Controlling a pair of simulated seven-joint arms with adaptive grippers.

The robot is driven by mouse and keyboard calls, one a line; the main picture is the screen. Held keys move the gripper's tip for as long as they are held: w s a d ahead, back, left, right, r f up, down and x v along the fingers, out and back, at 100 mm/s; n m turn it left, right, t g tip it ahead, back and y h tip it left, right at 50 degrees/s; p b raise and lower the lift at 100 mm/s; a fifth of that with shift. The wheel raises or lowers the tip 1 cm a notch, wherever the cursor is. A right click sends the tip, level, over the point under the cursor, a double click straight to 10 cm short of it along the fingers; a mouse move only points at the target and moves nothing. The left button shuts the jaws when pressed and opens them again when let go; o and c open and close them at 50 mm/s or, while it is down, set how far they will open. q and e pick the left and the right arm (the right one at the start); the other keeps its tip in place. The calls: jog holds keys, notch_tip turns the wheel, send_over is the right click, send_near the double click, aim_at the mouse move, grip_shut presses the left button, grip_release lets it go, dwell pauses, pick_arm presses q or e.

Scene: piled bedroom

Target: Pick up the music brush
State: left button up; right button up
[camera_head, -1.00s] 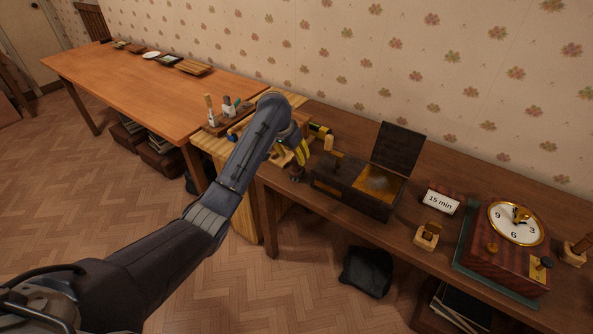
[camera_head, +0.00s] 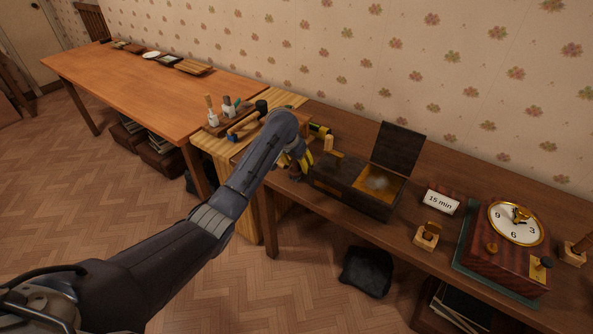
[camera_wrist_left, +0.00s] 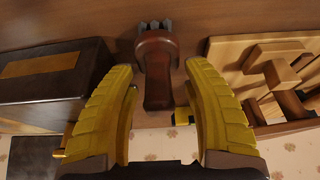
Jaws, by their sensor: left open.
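A small dark-brown brush-like object (camera_wrist_left: 158,75), which I take for the music brush, lies on the dark wooden desk. It has a reddish-brown handle and a dark toothed end in the left wrist view. Its handle end lies between the yellow fingers of my left gripper (camera_wrist_left: 165,95), with gaps at both sides. My left gripper (camera_head: 302,161) is open and points down beside the dark open box (camera_head: 341,184), which also shows in the wrist view (camera_wrist_left: 55,90). In the head view the arm and fingers partly hide the brush (camera_head: 295,174). My right gripper is not in view.
In the wrist view a wooden tray with blocks (camera_wrist_left: 275,75) sits close right of the fingers. Along the desk stand a "15 min" sign (camera_head: 441,201), a wooden stamp-like piece (camera_head: 427,237) and a clock (camera_head: 515,223).

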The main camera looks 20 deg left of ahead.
pick_arm(q)
jog(key=shift+c, duration=0.6)
grip_shut()
jog(key=shift+r, duration=0.15)
notch_tip(320, 180, up, 20)
dwell(0.5)
jog(key=c, duration=0.6)
grip_release()
grip_shut()
